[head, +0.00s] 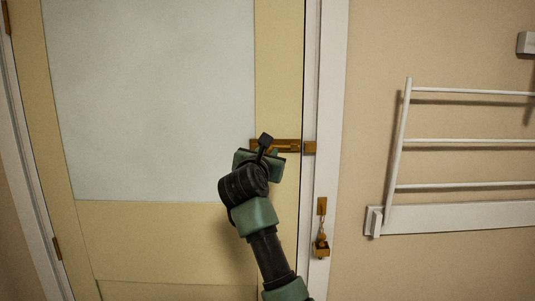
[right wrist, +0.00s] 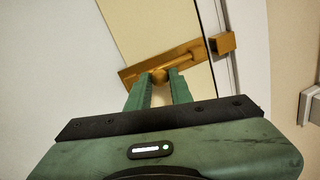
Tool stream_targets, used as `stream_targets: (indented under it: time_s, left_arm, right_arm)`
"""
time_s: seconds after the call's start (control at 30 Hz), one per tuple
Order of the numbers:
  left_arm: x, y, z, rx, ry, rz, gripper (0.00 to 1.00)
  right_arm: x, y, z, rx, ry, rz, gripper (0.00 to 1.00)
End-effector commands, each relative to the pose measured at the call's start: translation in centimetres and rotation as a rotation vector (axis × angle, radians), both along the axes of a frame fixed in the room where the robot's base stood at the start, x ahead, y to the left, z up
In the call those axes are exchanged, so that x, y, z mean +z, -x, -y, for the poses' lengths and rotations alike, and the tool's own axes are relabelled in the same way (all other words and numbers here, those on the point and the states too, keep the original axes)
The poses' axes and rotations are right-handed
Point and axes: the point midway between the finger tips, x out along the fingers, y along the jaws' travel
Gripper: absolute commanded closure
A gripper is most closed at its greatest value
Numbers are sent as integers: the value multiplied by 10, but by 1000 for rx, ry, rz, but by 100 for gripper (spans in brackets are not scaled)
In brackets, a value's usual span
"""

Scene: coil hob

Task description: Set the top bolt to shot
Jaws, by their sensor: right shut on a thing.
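The brass top bolt (head: 289,146) is fixed level on the cream door near its right edge. Its keeper (head: 309,148) sits on the white door frame just to the right. My right gripper (head: 268,151) is at the bolt's left part and hides some of it. In the right wrist view, the two green fingers (right wrist: 160,80) are shut on the bolt's round knob (right wrist: 159,75), in front of the bolt plate (right wrist: 190,60). The keeper (right wrist: 223,43) shows there too. I cannot tell whether the rod enters the keeper. My left gripper is out of view.
A brass hasp with a padlock (head: 321,248) hangs on the frame below the bolt. A white wall rack (head: 460,140) with several bars stands out on the right wall. The door (head: 150,100) looks closed. The area in front of its upper panel is clear.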

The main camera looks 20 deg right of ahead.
Motion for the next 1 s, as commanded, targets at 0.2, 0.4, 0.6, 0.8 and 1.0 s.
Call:
stream_targets:
  time_s: [0.2, 0.4, 0.6, 0.8, 1.0]
  left_arm:
    - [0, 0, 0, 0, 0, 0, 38]
    - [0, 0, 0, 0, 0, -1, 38]
    - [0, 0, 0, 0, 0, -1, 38]
    - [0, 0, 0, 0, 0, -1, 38]
    - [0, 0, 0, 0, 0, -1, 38]
  right_arm:
    - [0, 0, 0, 1, 1, 1, 100]
    - [1, 0, 0, 1, 1, 1, 100]
    - [0, 5, 19, -1, -5, 1, 100]
    - [0, 11, 38, -2, -1, 1, 100]
    - [0, 11, 40, -4, 0, 0, 100]
